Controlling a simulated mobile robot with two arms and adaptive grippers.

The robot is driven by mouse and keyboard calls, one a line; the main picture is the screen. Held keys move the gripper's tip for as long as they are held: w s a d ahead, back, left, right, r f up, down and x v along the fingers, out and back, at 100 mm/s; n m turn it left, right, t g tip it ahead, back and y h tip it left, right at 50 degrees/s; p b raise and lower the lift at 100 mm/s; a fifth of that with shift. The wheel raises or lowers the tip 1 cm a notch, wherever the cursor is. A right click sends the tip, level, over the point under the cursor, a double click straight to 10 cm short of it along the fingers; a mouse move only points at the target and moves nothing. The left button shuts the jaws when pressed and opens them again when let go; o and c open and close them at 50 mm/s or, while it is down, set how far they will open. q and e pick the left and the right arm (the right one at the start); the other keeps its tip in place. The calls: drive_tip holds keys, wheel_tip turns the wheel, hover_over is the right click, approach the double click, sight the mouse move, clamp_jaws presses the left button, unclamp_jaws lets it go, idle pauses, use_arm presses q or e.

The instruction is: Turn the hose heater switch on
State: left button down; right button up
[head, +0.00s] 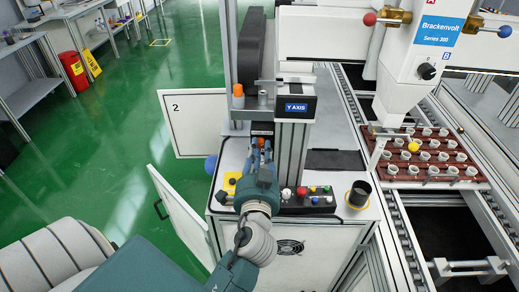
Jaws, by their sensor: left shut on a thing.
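My left gripper (262,146) reaches up from below to the foot of the Y AXIS column. Its blue-grey fingers are shut on a small orange-red part, mostly hidden between the fingertips. I cannot tell whether this part is the hose heater switch, and no label naming that switch is readable. A control strip (307,196) with several coloured buttons lies just right of my gripper's wrist. A black knob (427,71) is on the white Brackenvolt head (416,60) at the upper right, well away from my gripper. My right gripper is not in view.
A black cup (359,194) stands at the cabinet top's right corner. An open white door (178,215) juts out at the left, below a white panel marked 2 (194,123). A red-brown tray (435,180) of small pots sits on the conveyor. Green floor (130,115) is clear at left.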

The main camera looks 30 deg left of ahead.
use_arm(q)
drive_tip(key=shift+w+r, duration=0.1)
drive_tip(key=shift+r, duration=0.4)
drive_tip(key=c, duration=1.6)
unclamp_jaws()
drive_tip(key=shift+f, duration=0.25)
drive_tip(key=shift+f, duration=0.1)
